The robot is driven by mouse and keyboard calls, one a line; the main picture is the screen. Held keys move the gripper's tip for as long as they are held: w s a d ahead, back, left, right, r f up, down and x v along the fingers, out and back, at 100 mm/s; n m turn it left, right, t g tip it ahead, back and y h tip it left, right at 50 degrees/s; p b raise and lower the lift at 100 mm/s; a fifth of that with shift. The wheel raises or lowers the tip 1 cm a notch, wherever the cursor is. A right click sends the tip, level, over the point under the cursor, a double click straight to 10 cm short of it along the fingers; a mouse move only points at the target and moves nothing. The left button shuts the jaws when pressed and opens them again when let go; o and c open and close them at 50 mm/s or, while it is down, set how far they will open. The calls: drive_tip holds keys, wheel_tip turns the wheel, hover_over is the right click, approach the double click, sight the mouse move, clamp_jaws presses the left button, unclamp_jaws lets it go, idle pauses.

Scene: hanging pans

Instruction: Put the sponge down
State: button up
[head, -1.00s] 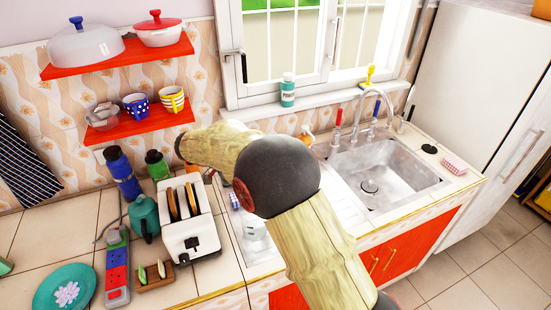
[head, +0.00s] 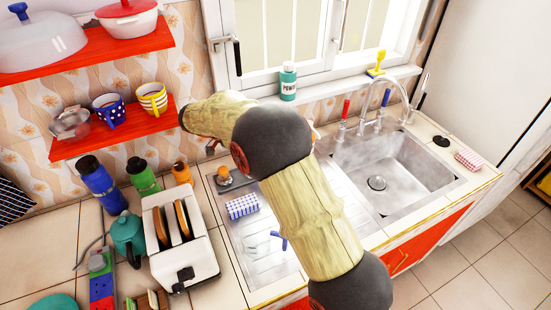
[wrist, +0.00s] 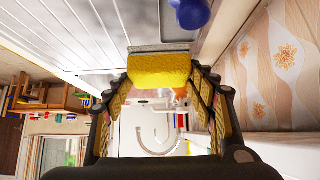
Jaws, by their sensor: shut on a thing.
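The sponge (wrist: 160,68) is a yellow block with a grey layer along its far edge. It shows in the middle of the wrist view, between the two fingers. My gripper (wrist: 160,82) is shut on it, with the dark, yellow-padded fingers at its left and right sides. In the head view my arm hides the sponge and most of the gripper. The ribbed metal drainboard (wrist: 75,30) shows beyond the sponge in the wrist view. I cannot tell whether the sponge touches a surface. The drainboard (head: 262,250) also shows in the head view.
A blue checked block (head: 243,206) lies on the drainboard. The sink basin (head: 395,175) and tap (head: 378,105) are to the right. A toaster (head: 180,240) and bottles stand left. A red shelf (head: 115,130) holds cups above. A rounded blue thing (wrist: 190,12) shows beyond the sponge.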

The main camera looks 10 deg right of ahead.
drive_tip(key=w+d+f, duration=0.2)
drive_tip(key=d, duration=0.1)
drive_tip(key=shift+w+b, duration=0.3)
drive_tip(key=shift+w, duration=0.05)
drive_tip(key=w+d+f, duration=0.2)
drive_tip(key=f, duration=0.1)
drive_tip(key=d+f+b, duration=0.1)
drive_tip(key=f, duration=0.1)
drive_tip(key=shift+w+d, duration=0.1)
drive_tip(key=shift+w, duration=0.3)
drive_tip(key=shift+w+d+f+b, duration=0.1)
drive_tip(key=shift+f+b, duration=0.25)
drive_tip(key=shift+f, duration=0.6)
drive_tip(key=shift+w+d+f+b, duration=0.1)
drive_tip(key=shift+f+b, duration=0.2)
drive_tip(key=shift+f, duration=0.6)
drive_tip(key=shift+f, duration=0.15)
drive_tip(key=o, duration=1)
drive_tip(key=shift+c, duration=0.2)
drive_tip(key=shift+o, duration=0.2)
